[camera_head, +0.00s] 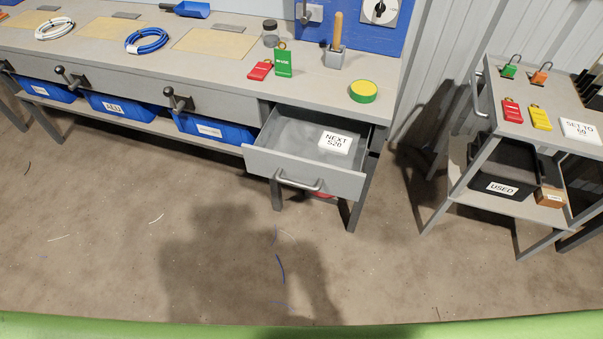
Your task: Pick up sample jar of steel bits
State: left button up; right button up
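A small jar (270,40) with a dark lid and a see-through or greyish body stands upright at the back of the workbench. It is behind the red and green tags; its contents are too small to make out. Neither of my grippers is in view, and nothing is seen touching the jar.
The workbench's right drawer (305,167) is pulled open, with a white card (335,142) inside. A green tag (283,62), a red tag (260,70), a wooden-handled tool (336,40) and a yellow-green tin (363,91) are near the jar. A cart (480,208) stands right; floor between is clear.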

aim_at(270, 31)
jog(key=j+z, duration=0.1)
jog(key=z, duration=0.65)
jog(key=j+z, duration=0.35)
jog(key=j, duration=0.15)
jog(key=k+j+z, duration=0.1)
jog(key=j+z, duration=0.2)
jog(key=j, duration=0.15)
jog(key=k+j+z, duration=0.1)
jog(key=j+z, duration=0.25)
jog(key=k+j+z, duration=0.2)
jog(key=j+z, duration=0.15)
jog(key=j, duration=0.2)
